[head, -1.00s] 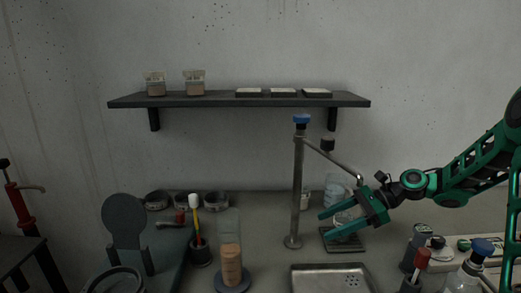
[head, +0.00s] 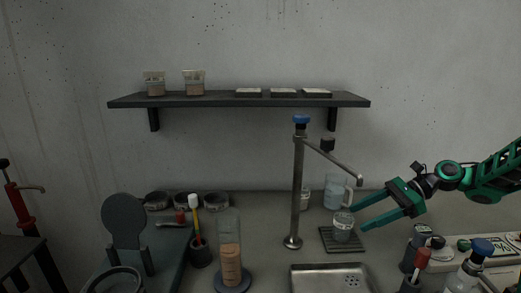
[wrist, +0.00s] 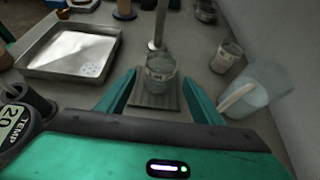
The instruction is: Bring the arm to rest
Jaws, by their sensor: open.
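My gripper (head: 364,220) is green, with its two fingers apart and nothing between them. In the head view it is at the right, over the counter, its fingertips just right of a glass beaker (head: 343,226). The beaker stands upright on a dark ribbed mat (head: 330,240). In the wrist view the beaker (wrist: 160,67) stands ahead, beyond the gap between the fingers (wrist: 160,85), apart from them.
A metal tap (head: 297,190) rises behind the sink (head: 325,280). A clear jug (head: 336,191) and another beaker (head: 305,198) stand behind the mat. A wall shelf (head: 225,101) hangs above.

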